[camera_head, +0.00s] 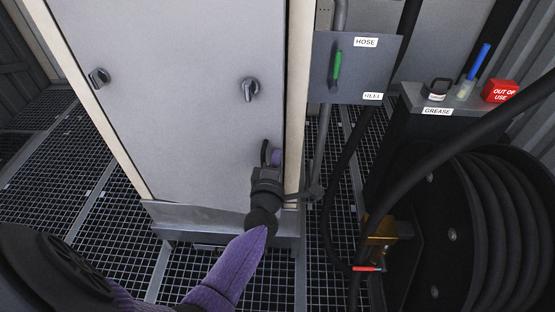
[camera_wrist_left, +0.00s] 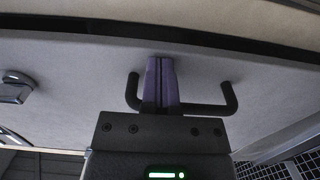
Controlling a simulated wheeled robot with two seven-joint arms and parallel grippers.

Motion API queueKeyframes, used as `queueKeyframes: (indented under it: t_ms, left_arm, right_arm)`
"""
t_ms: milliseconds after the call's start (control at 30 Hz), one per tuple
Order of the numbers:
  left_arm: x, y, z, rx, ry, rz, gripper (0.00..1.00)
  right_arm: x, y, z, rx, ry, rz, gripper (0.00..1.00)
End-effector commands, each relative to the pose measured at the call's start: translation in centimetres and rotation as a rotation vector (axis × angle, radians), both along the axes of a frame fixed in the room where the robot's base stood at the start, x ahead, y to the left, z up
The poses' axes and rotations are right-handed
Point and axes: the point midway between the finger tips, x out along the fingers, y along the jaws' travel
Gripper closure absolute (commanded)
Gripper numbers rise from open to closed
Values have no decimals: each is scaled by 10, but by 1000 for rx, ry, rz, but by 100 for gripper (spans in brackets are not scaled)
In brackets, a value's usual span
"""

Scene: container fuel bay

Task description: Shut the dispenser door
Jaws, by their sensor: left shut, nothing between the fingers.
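The dispenser door (camera_head: 190,110) is a large pale grey panel with a dark latch knob (camera_head: 250,90) near its right side. A black U-shaped handle (camera_head: 264,152) sits low near the right edge. My left gripper (camera_head: 277,157) is at this handle. In the left wrist view, its shut purple fingers (camera_wrist_left: 162,80) lie between the two ends of the handle (camera_wrist_left: 228,97), with nothing between them. Whether they touch the handle or door is unclear. A dark strip (camera_wrist_left: 200,40) runs along the door edge there; whether the door is fully shut is unclear.
A grey panel labelled HOSE REEL (camera_head: 318,75) with a green handle stands right of the door. Farther right are a GREASE shelf (camera_head: 410,97), a red OUT OF USE block (camera_head: 500,91) and a black hose reel (camera_head: 490,230). Grating floor (camera_head: 60,180) lies open at left.

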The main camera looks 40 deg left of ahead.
Motion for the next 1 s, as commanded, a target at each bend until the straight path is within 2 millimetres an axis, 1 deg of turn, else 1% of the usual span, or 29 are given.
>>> queueKeyframes:
  t_ms: [100,367,467,600,700,800,1000]
  left_arm:
    - [3,1,0,-1,0,0,100]
    - [3,1,0,0,-1,2,100]
    - [12,8,-1,4,-7,43,100]
    - [36,23,-4,8,-13,172,100]
    - [49,27,-3,3,-8,238,100]
    - [57,28,-1,-1,-4,270,100]
    - [59,29,3,0,-6,279,100]
  right_arm:
    - [1,0,-1,-1,-1,0,37]
    - [3,-4,-1,-6,-5,4,37]
    - [2,-6,-6,-8,-1,5,37]
    - [-2,-8,-18,-11,10,6,37]
    - [-3,-8,-23,-11,14,6,37]
    - [-5,-8,-25,-12,17,6,37]
    - [-6,-7,-24,-10,18,6,37]
